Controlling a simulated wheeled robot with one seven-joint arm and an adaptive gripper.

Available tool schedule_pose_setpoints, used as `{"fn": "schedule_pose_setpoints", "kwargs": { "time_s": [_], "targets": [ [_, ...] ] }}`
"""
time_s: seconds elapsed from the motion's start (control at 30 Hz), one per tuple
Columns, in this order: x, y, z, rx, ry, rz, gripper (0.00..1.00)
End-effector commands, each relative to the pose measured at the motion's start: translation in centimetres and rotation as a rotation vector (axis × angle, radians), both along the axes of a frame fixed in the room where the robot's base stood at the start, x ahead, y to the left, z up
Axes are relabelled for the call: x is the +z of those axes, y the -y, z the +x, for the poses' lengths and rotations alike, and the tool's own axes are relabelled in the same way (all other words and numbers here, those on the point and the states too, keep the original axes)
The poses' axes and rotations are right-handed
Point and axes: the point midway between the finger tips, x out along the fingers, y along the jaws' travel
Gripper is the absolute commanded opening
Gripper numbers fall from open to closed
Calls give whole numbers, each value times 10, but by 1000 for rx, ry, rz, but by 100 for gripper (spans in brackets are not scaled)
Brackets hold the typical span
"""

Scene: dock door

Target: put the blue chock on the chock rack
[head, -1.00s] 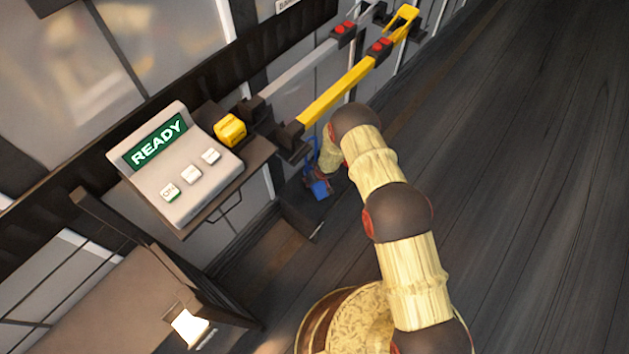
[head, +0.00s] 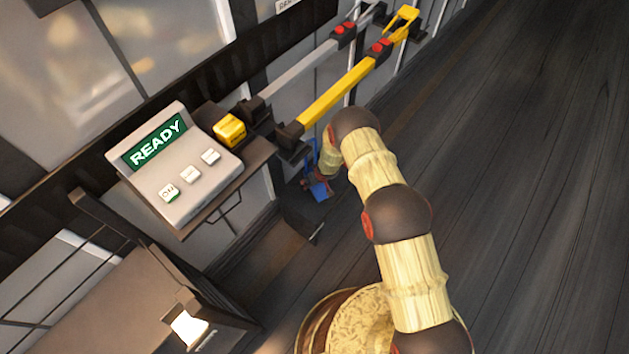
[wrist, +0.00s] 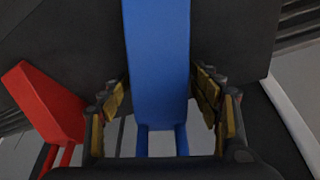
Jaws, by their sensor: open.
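The blue chock (wrist: 158,65) fills the middle of the wrist view, with its two-bar handle at the bottom. My gripper (wrist: 165,103) is open, with one finger on each side of the blue chock; small gaps show beside the handle. In the head view the blue chock (head: 319,189) is small beside my gripper, which is partly hidden by my arm. A dark block (head: 306,217), perhaps the chock rack, is just below it. Dark surfaces (wrist: 230,30) lie around the chock in the wrist view. I cannot tell whether the chock rests on them.
A red chock (wrist: 48,100) with a red handle stands left of my gripper. A console reading READY (head: 160,165), a yellow block (head: 230,130) and a yellow bar (head: 338,98) are along the wall. The dark floor (head: 530,180) at the right is clear.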

Motion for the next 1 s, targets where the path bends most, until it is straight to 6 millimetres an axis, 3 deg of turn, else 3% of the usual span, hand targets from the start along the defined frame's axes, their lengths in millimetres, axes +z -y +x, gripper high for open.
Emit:
{"fn": "schedule_pose_setpoints", "kwargs": {
  "time_s": [0.27,0.7,1.0],
  "targets": [
    [20,3,-4,-2,0,1,63],
    [96,19,-32,-2,0,1,63],
    [113,23,-40,0,0,0,63]
  ]
}}
